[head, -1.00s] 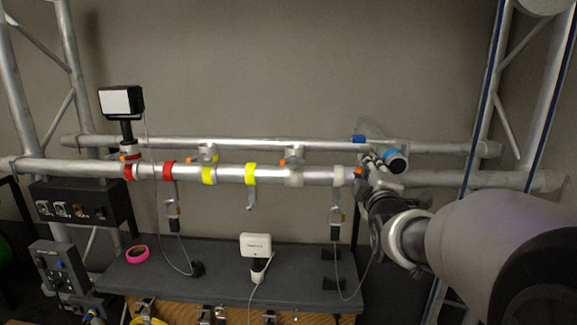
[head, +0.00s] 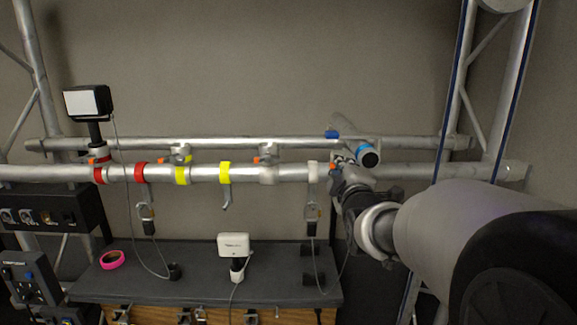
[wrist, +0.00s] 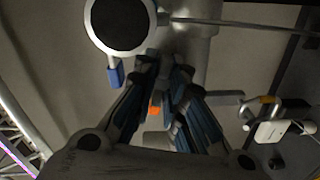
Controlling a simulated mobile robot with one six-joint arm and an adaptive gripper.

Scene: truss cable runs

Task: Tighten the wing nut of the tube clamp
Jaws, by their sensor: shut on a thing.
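The tube clamp sits at the right part of the front tube (head: 285,173), mostly hidden behind my gripper (head: 341,173). An orange wing nut (head: 335,169) shows at its side. In the wrist view, my gripper (wrist: 163,72) has its dark blue-padded fingers drawn together, and the orange wing nut (wrist: 155,104) shows between them. The fingers are shut on it, though they hide much of it. A cylindrical lamp (head: 369,156) with a light-blue ring is right beside the gripper. Its dark round face (wrist: 120,22) and blue tab (wrist: 115,73) are close by in the wrist view.
Red, yellow and white bands mark the tubes; other clamps with orange parts are further left. A black box lamp (head: 88,101) stands at left. A hook with a hanging cable (head: 312,205) is just left of my gripper. A dark shelf (head: 190,270) holds a white device (head: 233,244) and pink tape (head: 112,260).

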